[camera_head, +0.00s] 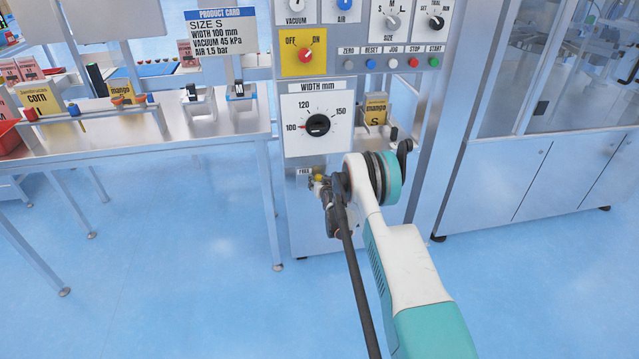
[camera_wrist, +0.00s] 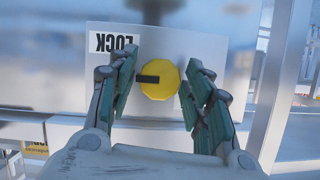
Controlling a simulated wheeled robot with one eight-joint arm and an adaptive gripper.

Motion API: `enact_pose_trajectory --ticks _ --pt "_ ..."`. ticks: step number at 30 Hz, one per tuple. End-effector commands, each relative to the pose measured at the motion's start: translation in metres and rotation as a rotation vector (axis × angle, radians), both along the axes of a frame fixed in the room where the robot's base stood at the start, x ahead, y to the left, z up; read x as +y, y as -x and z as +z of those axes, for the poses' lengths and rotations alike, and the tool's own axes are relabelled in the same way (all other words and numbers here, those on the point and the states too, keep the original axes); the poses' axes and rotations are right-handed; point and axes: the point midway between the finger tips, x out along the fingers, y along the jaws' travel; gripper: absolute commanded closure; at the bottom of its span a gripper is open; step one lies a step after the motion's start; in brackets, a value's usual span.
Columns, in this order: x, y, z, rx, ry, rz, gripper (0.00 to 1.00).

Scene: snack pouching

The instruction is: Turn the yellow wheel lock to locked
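The yellow wheel lock (camera_wrist: 166,88) is a round knob on a pale plate in the wrist view. Its dark bar runs from near its centre to its left edge. An upside-down LOCK label (camera_wrist: 115,42) is above and left of it. In the head view a small yellow part of the knob (camera_head: 319,177) shows low on the machine front, under a FREE label (camera_head: 304,171). My gripper (camera_head: 324,187) is there, and my arm hides much of that area.
Above is the WIDTH dial (camera_head: 318,124), its pointer towards 100, and an OFF/ON switch (camera_head: 304,54). A steel table (camera_head: 215,128) with packs stands left. A cabinet (camera_head: 560,170) stands right. The blue floor in front is clear.

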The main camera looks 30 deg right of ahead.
Motion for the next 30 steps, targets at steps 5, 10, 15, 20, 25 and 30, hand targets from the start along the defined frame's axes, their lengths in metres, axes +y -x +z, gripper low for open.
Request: enact_pose_trajectory --ticks 5,10,15,20,25,30 --pt "0.000 0.000 0.000 0.000 0.001 0.000 0.44" --pt "0.000 0.001 0.000 0.000 0.001 0.000 0.44" --pt "0.002 0.012 0.005 0.000 0.000 0.000 0.44" --pt "0.008 0.038 0.017 0.000 -0.001 -0.001 0.44" --pt "0.016 0.070 0.030 0.000 0.000 -0.001 0.44" --pt "0.022 0.094 0.040 0.000 0.001 -0.001 0.44"
